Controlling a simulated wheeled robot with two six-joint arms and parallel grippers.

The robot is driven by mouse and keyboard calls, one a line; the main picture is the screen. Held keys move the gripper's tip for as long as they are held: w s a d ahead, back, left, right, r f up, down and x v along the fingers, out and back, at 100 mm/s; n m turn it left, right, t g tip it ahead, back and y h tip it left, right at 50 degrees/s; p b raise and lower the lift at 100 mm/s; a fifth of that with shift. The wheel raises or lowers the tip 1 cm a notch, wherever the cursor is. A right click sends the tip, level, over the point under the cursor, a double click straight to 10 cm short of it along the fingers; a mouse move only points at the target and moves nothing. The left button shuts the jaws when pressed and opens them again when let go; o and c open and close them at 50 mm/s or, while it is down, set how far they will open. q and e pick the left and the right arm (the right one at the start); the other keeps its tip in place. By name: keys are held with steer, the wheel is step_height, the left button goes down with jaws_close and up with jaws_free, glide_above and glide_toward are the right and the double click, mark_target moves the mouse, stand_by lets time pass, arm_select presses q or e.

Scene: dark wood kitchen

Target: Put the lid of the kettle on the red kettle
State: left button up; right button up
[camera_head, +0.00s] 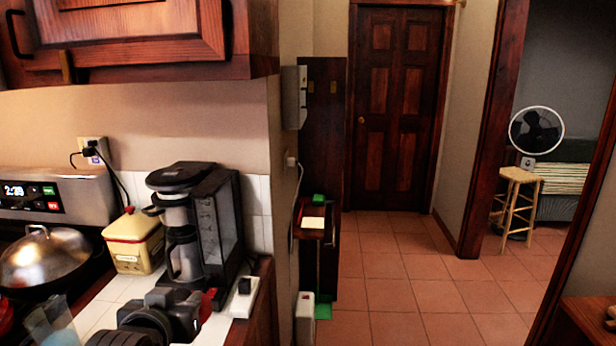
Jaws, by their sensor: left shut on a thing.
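My left gripper (200,303) is low in the view, over the front of the white tiled counter. Its dark wrist comes in from the bottom edge. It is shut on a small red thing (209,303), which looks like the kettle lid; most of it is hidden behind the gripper. A dark red patch (5,316) at the left edge could be part of the red kettle, but it is too cut off to tell. No whole red kettle shows. My right gripper is not in view.
A black coffee maker (212,222) stands just behind my gripper. A wok with a metal cover (45,258) sits on the stove, with a clear cup (50,325) in front. Open tiled floor (405,280) lies right.

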mark_target(186, 296)
arm_select(q)
steer(key=d+r, duration=0.1)
steer(key=s+d+r, duration=0.1)
steer(key=shift+s+r, duration=0.3)
steer(key=shift+r, duration=0.05)
steer(key=w+a+f, duration=0.2)
steer(key=a+f, duration=1.1)
steer(key=f, duration=0.3)
steer(key=shift+w+f+n+y, duration=0.25)
steer(key=shift+f+n+y, duration=0.15)
steer(key=shift+f+p, duration=0.6)
steer(key=shift+f, duration=4.2)
steer(key=shift+f, duration=0.1)
steer(key=shift+f, duration=0.1)
steer(key=o, duration=1.1)
steer(key=shift+c, duration=0.2)
